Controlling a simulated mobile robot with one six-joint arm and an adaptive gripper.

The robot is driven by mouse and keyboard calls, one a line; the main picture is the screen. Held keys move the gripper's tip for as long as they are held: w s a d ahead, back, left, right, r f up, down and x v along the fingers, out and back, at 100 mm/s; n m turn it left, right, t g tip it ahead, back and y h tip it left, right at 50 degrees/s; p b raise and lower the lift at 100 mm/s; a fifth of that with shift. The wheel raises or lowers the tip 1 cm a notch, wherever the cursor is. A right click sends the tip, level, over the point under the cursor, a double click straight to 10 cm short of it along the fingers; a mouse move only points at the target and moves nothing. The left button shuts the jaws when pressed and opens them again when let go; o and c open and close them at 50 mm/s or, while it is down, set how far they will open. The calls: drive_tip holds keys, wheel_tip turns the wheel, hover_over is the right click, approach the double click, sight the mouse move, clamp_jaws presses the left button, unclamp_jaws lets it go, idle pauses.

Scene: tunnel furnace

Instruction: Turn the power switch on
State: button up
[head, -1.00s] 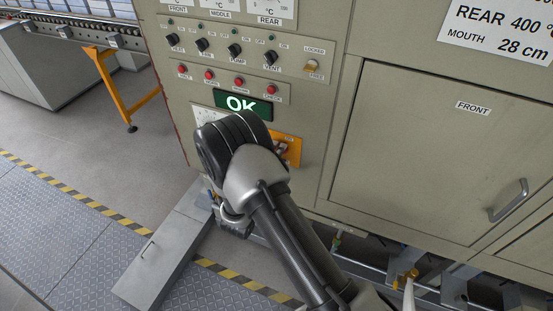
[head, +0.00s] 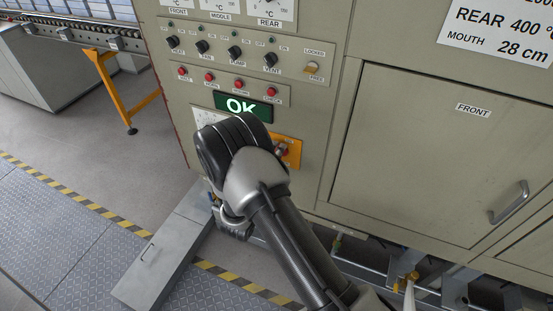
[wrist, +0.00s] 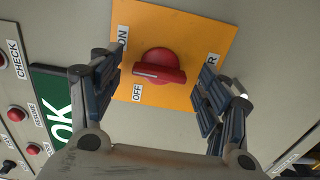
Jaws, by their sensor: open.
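The power switch is a red rotary knob (wrist: 160,66) on an orange plate (wrist: 196,32). In the wrist view its raised bar lies nearly level in the picture, with the ON label at upper left and the OFF label at lower left. My gripper (wrist: 160,76) is open, with one dark ribbed finger on each side of the knob. I see a gap between each finger and the knob; contact is not visible. In the head view the knob (head: 282,150) and orange plate (head: 292,158) show partly behind my wrist, which hides the fingers.
Above the switch are a green OK display (head: 242,106), several red buttons (head: 239,85) and several black knobs (head: 235,50). A cabinet door (head: 420,150) with a handle is at right. A grey metal box (head: 165,250) lies low at left.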

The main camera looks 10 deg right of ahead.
drive_tip(key=v, duration=1.2)
drive_tip(key=s+d+r+m+g+h, duration=0.3)
drive_tip(key=s+d+r+m+g, duration=0.5)
drive_tip(key=s+d+r+g, duration=0.6)
drive_tip(key=s+a+r+m+y, duration=0.1)
drive_tip(key=s+r+m+y, duration=0.3)
drive_tip(key=s+y, duration=0.65)
drive_tip(key=s+a+r+n+t+y, duration=0.1)
drive_tip(key=a+r+t+y, duration=0.2)
drive_tip(key=a+r+t, duration=0.1)
drive_tip(key=shift+s+a+r, duration=0.35)
drive_tip(key=shift+a+r, duration=0.05)
drive_tip(key=shift+a, duration=0.4)
